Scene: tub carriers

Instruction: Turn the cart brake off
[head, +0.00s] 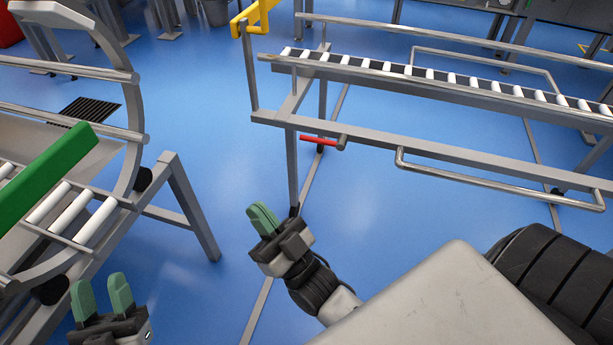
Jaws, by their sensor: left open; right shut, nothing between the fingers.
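The cart (440,150) is a grey metal frame with a row of white rollers, in the upper right of the head view. A short red lever (319,139) sticks out to the left from a pivot on its lower rail, near the cart's left end. I take it to be the brake handle. My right gripper (263,219) has its green fingers shut together and empty, below and left of the red lever, apart from it. My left gripper (102,295) is open and empty at the bottom left, far from the lever.
A roller conveyor with curved rails (135,110) and a green bar (45,172) stands at the left. A yellow bracket (254,15) is at the cart's far left corner. Blue floor (205,120) lies open between conveyor and cart. A silver loop handle (500,182) runs along the cart's near side.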

